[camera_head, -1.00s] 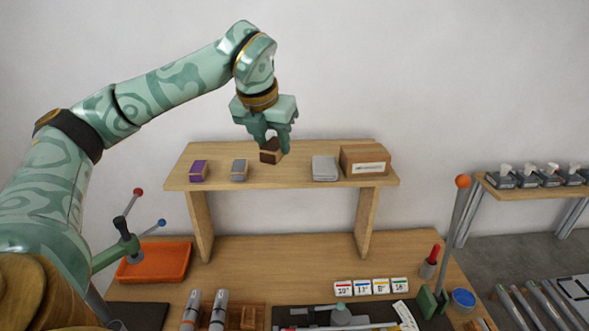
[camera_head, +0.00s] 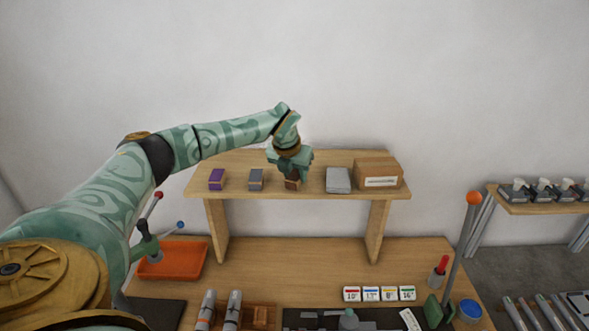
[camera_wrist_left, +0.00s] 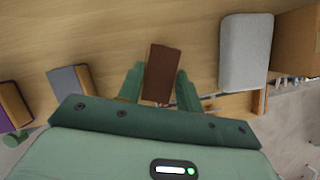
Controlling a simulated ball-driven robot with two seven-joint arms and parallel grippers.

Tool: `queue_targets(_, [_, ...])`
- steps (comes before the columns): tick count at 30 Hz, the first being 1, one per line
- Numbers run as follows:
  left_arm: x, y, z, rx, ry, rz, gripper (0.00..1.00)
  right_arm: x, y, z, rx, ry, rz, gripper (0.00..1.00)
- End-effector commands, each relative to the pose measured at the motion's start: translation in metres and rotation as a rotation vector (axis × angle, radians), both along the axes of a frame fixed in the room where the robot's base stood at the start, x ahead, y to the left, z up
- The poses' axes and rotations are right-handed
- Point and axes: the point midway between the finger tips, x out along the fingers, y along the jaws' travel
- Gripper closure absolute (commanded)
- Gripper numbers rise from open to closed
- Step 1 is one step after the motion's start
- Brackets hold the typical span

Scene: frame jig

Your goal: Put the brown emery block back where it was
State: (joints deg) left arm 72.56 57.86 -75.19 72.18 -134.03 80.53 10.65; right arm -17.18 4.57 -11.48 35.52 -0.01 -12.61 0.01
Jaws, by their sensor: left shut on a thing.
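The brown emery block (camera_head: 292,184) is at the wooden shelf (camera_head: 330,160), in the row between the grey block (camera_head: 256,180) and the grey folded cloth (camera_head: 338,180). My left gripper (camera_head: 291,176) is above it with its fingers around it, shut on it. In the left wrist view the brown block (camera_wrist_left: 163,73) lies between the two green fingers. Whether its underside touches the shelf top is hard to tell. My right gripper is not in view.
A purple block (camera_head: 216,179) stands at the shelf's left, a cardboard box (camera_head: 379,172) at its right. Below are an orange tray (camera_head: 172,260), number tags (camera_head: 379,294) and a lever with an orange knob (camera_head: 474,199). The shelf's front edge is close to the row.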

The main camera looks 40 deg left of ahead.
Motion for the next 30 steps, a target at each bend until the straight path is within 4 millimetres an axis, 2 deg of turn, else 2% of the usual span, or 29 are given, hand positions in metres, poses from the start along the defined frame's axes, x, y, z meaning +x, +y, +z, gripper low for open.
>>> queue_targets(10, [0.000, 0.000, -0.005, 0.000, 0.000, 0.001, 0.86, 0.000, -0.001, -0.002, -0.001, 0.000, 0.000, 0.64])
queue_targets(11, [0.000, 0.000, -0.005, 0.000, 0.000, 0.001, 0.62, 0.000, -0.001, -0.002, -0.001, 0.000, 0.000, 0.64])
queue_targets(13, [0.000, 0.000, -0.004, 0.000, 0.000, 0.001, 0.43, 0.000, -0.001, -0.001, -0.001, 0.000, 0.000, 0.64])
queue_targets(23, [0.000, 0.000, 0.000, -0.001, -0.001, 0.001, 0.43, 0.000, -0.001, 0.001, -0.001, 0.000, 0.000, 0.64])
queue_targets(26, [-0.003, -0.002, 0.009, 0.000, -0.003, -0.002, 0.43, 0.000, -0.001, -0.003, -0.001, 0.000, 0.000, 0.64])
queue_targets(30, [-0.014, -0.005, 0.038, 0.000, -0.006, -0.002, 0.43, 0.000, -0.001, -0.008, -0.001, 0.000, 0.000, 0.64])
